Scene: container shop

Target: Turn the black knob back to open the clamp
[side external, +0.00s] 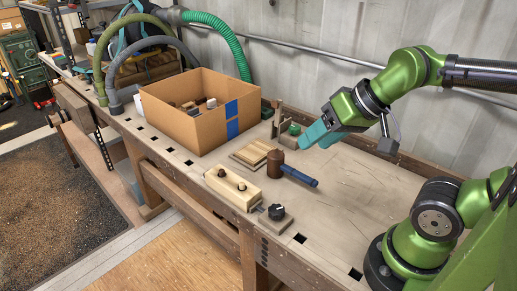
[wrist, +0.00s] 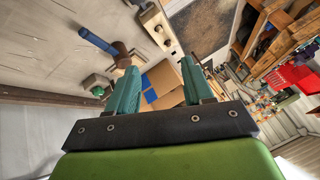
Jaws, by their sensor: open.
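The block also shows at the top of the wrist view (wrist: 157,26); I cannot clearly make out the knob there. My gripper (side external: 308,140) has teal fingers, which stand apart with nothing between them in the wrist view (wrist: 158,78). It is above the back of the bench, well behind and above the knob. Whether the clamp is tight cannot be told.
A mallet (side external: 275,164) with a blue handle lies between my gripper and the knob. A slatted wooden piece (side external: 252,154) lies left of it. A cardboard box (side external: 192,125) holding several items stands further left. The bench right of the mallet is clear.

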